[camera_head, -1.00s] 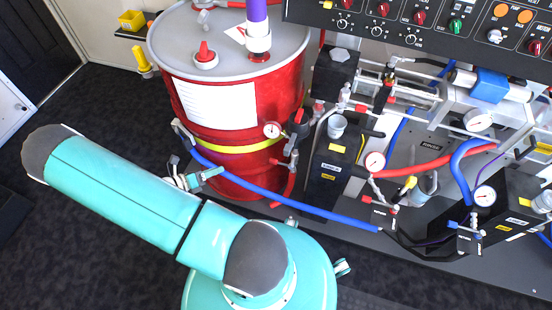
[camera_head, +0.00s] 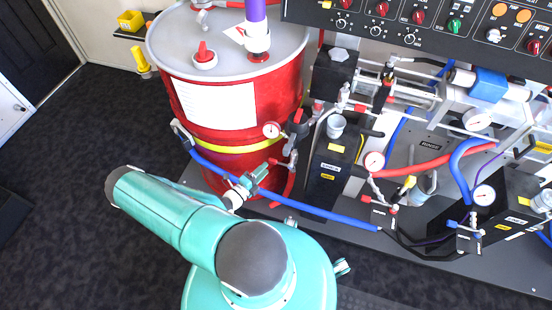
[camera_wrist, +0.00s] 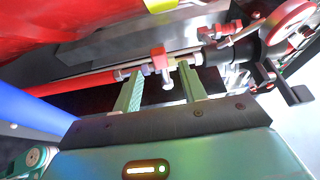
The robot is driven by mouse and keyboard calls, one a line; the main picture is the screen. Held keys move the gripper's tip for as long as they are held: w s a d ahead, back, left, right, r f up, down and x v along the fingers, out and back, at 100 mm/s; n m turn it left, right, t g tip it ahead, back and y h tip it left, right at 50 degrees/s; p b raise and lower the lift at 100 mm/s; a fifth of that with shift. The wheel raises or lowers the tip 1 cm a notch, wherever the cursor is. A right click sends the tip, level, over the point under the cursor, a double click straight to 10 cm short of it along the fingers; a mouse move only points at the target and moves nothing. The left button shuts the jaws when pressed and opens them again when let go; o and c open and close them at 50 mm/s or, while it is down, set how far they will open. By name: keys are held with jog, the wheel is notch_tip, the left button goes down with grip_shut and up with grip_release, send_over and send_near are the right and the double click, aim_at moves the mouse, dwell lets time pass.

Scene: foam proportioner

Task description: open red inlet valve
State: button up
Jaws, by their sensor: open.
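The red inlet valve is a small red handle (camera_wrist: 158,58) on a metal pipe fitting, straight ahead in the wrist view. In the head view the valve (camera_head: 276,161) sits on the red line beside the drum, partly hidden by my gripper. My gripper (camera_wrist: 160,76) is open, with its two green fingers on either side of the red handle in the picture. The handle appears just beyond the fingertips; I cannot tell whether they touch. In the head view my gripper (camera_head: 264,169) is close to the valve, in front of the drum.
A red drum (camera_head: 280,95) stands behind my gripper. A blue hose (camera_head: 320,211) runs below it and also shows at the left in the wrist view (camera_wrist: 30,108). A pressure gauge (camera_head: 271,130) and black pump blocks (camera_head: 326,180) stand close by. Dark floor lies open at left.

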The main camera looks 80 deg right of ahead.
aim_at(272, 163)
jog(key=x, duration=0.8)
grip_shut()
